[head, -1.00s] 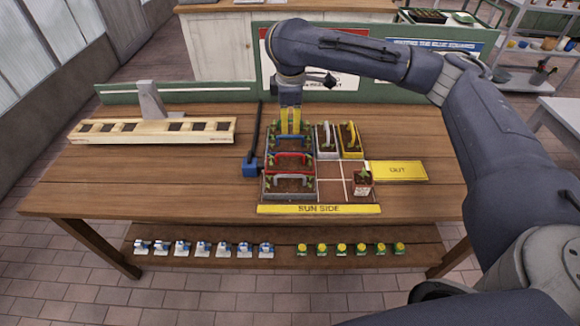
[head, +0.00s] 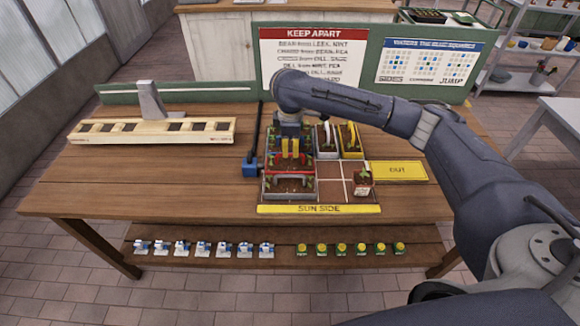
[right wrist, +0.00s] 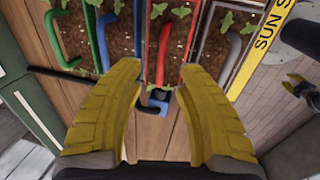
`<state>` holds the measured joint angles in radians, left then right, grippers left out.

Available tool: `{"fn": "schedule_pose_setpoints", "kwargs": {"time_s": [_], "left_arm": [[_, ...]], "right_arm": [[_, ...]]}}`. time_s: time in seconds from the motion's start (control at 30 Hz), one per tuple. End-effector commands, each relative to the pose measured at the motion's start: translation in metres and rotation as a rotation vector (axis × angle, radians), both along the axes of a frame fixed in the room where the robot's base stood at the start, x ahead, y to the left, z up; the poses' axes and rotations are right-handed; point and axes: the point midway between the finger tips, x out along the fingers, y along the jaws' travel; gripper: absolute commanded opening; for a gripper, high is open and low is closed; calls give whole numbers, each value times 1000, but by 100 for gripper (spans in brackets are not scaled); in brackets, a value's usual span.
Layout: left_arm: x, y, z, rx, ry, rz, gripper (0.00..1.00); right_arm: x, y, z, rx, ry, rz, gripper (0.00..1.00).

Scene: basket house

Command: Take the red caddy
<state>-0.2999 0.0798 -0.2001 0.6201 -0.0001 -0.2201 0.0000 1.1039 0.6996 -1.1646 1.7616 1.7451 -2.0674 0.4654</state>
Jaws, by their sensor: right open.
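The red caddy, a narrow soil-filled planter with red edges and a red handle (right wrist: 162,52), is in the right wrist view among a row of planters. It holds small green seedlings. My right gripper (right wrist: 162,78) is open and empty, its yellow fingers on either side of the red handle. In the head view the right gripper (head: 292,150) is low over the left column of planters and partly hides them. I cannot tell whether it touches the handle. A dark and yellow shape at the right edge of the wrist view appears to be my left gripper (right wrist: 297,85), too small to read.
A blue handle (right wrist: 104,42) and a grey handle (right wrist: 205,35) flank the red one closely. Two planters and a small pot (head: 363,180) stand to the right, near the yellow OUT mat (head: 400,171). A wooden rack (head: 150,138) is at left. Front-left tabletop is clear.

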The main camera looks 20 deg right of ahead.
Motion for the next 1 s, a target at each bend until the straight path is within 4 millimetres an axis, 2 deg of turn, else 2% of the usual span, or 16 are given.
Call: {"fn": "schedule_pose_setpoints", "kwargs": {"time_s": [0.17, 0.6, 1.0], "left_arm": [[0, 0, 0, 0, 0, 0, 27], [0, 0, 0, 0, 0, 0, 27], [0, 0, 0, 0, 0, 0, 27]], "right_arm": [[0, 0, -6, -1, 1, 0, 36], [6, -5, -48, 0, 2, -2, 36], [7, -5, -54, 0, 0, 0, 38]]}}
